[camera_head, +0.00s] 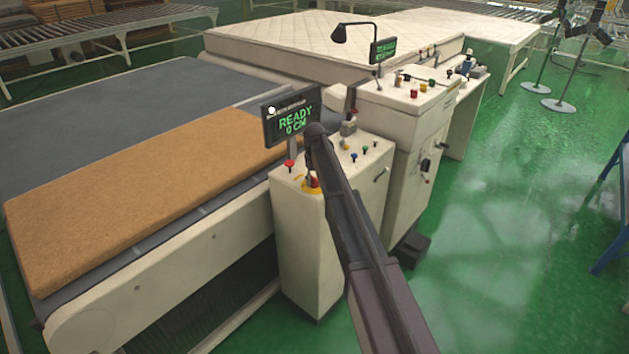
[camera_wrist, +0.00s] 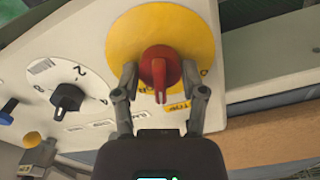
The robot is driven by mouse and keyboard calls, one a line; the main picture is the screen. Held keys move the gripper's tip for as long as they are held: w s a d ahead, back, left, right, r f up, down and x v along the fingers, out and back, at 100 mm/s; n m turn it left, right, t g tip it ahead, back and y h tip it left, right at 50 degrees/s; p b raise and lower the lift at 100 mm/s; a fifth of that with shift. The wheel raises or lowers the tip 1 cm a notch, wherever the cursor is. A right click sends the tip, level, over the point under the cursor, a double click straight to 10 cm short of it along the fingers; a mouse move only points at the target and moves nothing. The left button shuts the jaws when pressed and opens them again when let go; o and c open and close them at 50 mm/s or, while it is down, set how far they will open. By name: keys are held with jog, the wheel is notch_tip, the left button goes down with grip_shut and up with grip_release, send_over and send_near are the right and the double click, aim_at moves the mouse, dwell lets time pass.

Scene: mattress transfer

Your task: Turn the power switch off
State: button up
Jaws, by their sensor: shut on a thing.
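The power switch is a red rotary knob (camera_wrist: 160,72) on a round yellow plate (camera_wrist: 140,32), seen close up in the wrist view. The knob's narrow handle points down in that picture, toward my gripper. My gripper (camera_wrist: 160,80) has a finger on each side of the knob and is shut on it. In the head view my arm reaches to the near white control cabinet (camera_head: 305,250), where the yellow plate (camera_head: 309,187) and a bit of red show beside my gripper (camera_head: 311,172). The lettering on the plate is partly hidden by the fingers and knob.
A black selector dial (camera_wrist: 67,98) and a blue button (camera_wrist: 8,110) sit left of the knob. A display reading READY 0 CM (camera_head: 293,117) stands at the cabinet's back. A brown mattress (camera_head: 150,200) lies on the conveyor. Green floor (camera_head: 500,240) is open at right.

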jog(key=n, duration=0.6)
jog(key=shift+s+n, duration=0.1)
jog(key=shift+n, duration=0.2)
jog(key=n, duration=0.6)
dwell(0.3)
jog(key=o, duration=1.2)
jog(key=shift+c, duration=0.2)
